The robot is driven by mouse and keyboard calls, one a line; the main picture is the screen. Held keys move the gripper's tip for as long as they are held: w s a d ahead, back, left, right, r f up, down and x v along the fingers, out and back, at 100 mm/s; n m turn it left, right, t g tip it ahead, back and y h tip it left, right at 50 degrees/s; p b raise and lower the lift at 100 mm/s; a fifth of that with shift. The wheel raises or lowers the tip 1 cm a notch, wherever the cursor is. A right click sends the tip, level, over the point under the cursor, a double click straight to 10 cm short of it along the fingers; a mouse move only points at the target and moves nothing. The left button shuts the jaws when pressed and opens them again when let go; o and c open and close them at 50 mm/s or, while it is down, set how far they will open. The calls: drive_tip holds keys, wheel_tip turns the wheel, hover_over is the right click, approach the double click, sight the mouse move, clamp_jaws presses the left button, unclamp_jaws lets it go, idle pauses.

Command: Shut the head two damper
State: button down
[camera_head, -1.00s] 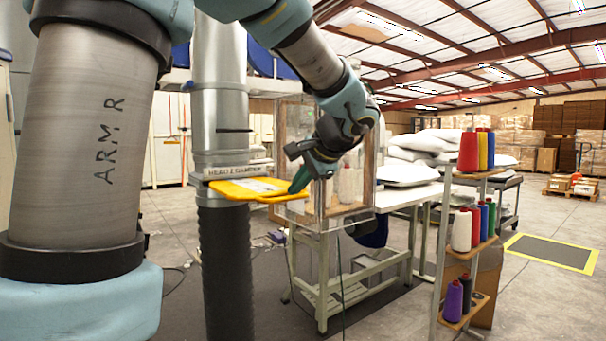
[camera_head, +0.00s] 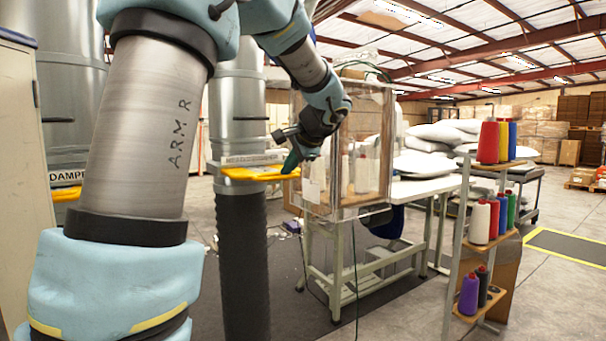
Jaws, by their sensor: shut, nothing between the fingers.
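The head two damper is a yellow slide plate (camera_head: 258,173) set in the metal duct, under a label strip (camera_head: 252,159) that is too blurred to read now. Part of the plate still shows outside the duct, reaching right. My gripper (camera_head: 291,168) is shut with nothing between its fingers. Its green fingertips are at the right end of the yellow plate; I cannot tell whether they touch it. The duct (camera_head: 238,120) runs down into a dark flexible hose (camera_head: 243,265).
A clear-walled box (camera_head: 362,150) on a stand is just right of my gripper. A thread rack (camera_head: 480,225) stands further right. A second duct (camera_head: 75,110) with a yellow plate (camera_head: 66,193) is at the left. White pillows (camera_head: 440,145) lie behind.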

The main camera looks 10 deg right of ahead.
sight(270, 169)
drive_tip(key=w+a, duration=0.1)
drive_tip(key=w, duration=0.1)
drive_tip(key=w+a, duration=0.1)
drive_tip(key=w, duration=0.1)
drive_tip(key=w+a+p, duration=0.1)
drive_tip(key=w, duration=0.2)
drive_tip(key=shift+a, duration=0.2)
drive_tip(key=shift+w, duration=0.1)
drive_tip(key=shift+r, duration=0.1)
